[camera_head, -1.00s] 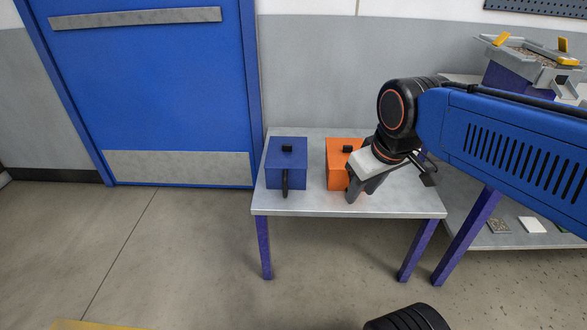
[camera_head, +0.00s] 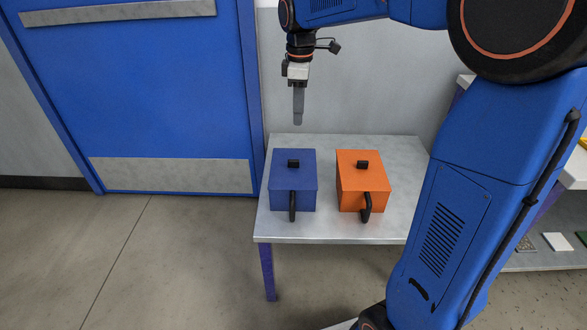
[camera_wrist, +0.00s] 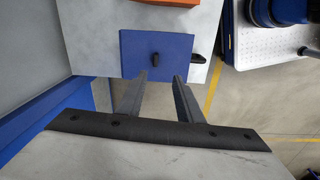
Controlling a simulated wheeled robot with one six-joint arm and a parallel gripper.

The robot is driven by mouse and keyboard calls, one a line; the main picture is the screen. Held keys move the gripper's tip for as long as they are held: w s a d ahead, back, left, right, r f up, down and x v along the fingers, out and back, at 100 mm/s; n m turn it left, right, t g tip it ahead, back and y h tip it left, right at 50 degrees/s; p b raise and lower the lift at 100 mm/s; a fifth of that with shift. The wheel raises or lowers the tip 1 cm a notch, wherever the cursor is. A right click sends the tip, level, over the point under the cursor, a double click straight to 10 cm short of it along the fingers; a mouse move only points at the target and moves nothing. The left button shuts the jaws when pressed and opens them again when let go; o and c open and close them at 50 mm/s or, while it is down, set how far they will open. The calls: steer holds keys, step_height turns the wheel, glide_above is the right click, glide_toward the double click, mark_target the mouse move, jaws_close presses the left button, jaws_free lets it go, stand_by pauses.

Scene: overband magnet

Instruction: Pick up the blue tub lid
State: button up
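The blue tub lid (camera_head: 306,178) is flat on top of the blue tub (camera_head: 305,201), with a small black knob (camera_head: 293,164) standing on it. The tub has a black handle at its front and sits on the left part of a small grey table (camera_head: 330,228). My gripper (camera_head: 298,122) points down, above and behind the lid, apart from it. In the wrist view, the two fingers (camera_wrist: 161,77) are spread and empty, and the lid (camera_wrist: 135,45) with its knob (camera_wrist: 155,58) lies beyond their tips.
An orange tub (camera_head: 362,180) with its own black knob and handle stands to the right on the same table. A blue door (camera_head: 140,95) and a grey wall are behind. My arm covers the table's right end.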

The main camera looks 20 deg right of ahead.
steer(key=w, duration=0.2)
glide_toward(293, 160)
steer(key=shift+n, duration=0.4)
step_height(293, 160, down, 8)
steer(key=shift+d+f, duration=0.1)
steer(key=shift+f, duration=0.15)
steer(key=shift+w, duration=0.1)
jaws_close()
